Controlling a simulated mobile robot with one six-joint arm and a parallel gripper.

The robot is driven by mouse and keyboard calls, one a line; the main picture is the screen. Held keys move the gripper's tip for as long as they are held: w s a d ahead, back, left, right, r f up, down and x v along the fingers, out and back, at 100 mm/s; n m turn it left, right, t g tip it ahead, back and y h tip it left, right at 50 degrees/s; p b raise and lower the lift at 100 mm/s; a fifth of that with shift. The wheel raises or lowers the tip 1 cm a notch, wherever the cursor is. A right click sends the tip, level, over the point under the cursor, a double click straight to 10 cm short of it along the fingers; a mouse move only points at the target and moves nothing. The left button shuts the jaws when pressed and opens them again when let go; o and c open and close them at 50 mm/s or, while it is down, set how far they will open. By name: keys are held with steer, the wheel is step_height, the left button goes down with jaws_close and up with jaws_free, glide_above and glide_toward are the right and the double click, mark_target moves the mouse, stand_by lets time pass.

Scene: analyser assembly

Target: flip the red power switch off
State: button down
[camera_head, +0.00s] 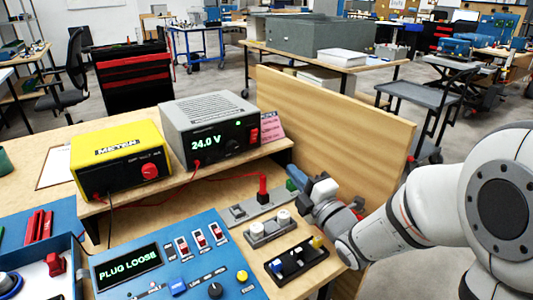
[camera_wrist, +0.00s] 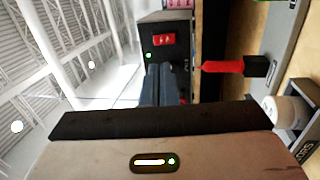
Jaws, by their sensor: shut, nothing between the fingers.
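A grey power supply (camera_head: 208,110) stands on the wooden shelf and its display reads 24.0 V. Its red rocker switch (camera_head: 254,135) is on the right of the front face, with a lit green lamp (camera_head: 238,123) above. In the wrist view the rocker switch (camera_wrist: 163,40) shows sideways on the dark front, ahead of my fingers; its on or off position is too small to tell. My gripper (camera_head: 297,178) is shut and empty, to the right of and below the switch in the head view. In the wrist view my gripper (camera_wrist: 163,82) points toward the supply, apart from the switch.
A red upright peg (camera_head: 263,188) on a grey block stands left of my gripper. A yellow METER box (camera_head: 118,157) is left of the supply. A blue panel (camera_head: 205,270) reads PLUG LOOSE. A wooden partition (camera_head: 330,130) rises behind my gripper.

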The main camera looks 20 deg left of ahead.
mark_target(254, 133)
steer(key=shift+s+a+n+y, duration=0.3)
steer(key=shift+n+y, duration=0.1)
steer(key=x, duration=1.4)
steer(key=shift+f, duration=0.15)
